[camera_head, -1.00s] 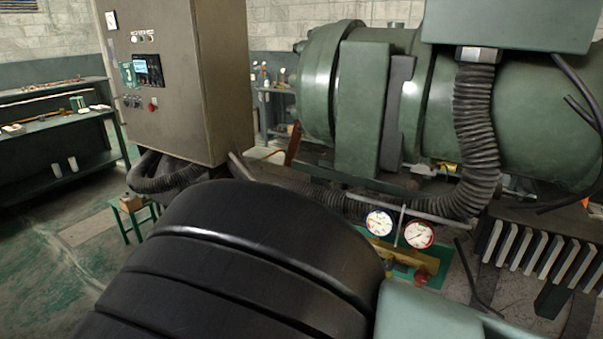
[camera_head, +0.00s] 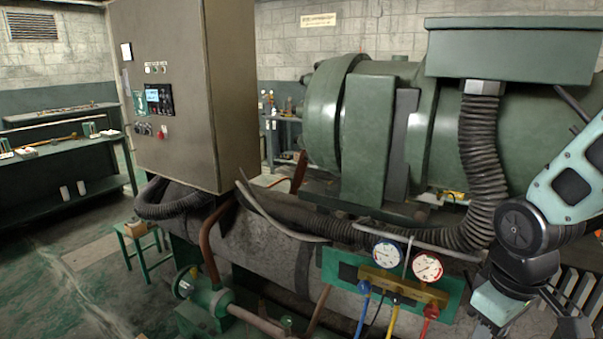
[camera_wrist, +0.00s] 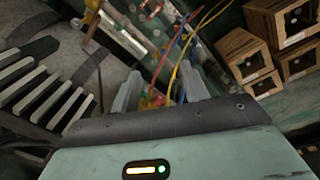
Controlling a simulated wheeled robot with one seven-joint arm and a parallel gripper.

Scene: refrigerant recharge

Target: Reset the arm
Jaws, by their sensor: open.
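My arm and gripper (camera_head: 528,326) are at the right of the head view, beside the gauge manifold, with the fingertips near the bottom edge. In the wrist view my gripper (camera_wrist: 162,88) has its two pale fingers apart. Nothing is held between them; hoses show behind the gap. The brass manifold (camera_head: 405,287) carries a blue-rimmed gauge (camera_head: 388,255) and a red-rimmed gauge (camera_head: 427,267). Blue (camera_head: 363,308), yellow (camera_head: 393,318) and red (camera_head: 427,325) hoses hang from it. The gripper looks apart from the manifold.
A large green compressor (camera_head: 380,130) with a corrugated duct (camera_head: 478,165) stands behind. A control cabinet (camera_head: 190,90) and a workbench (camera_head: 70,150) are at left. Green pipework (camera_head: 205,310) is in front. Wooden boxes (camera_wrist: 245,60) and a pale finned part (camera_wrist: 40,85) show in the wrist view.

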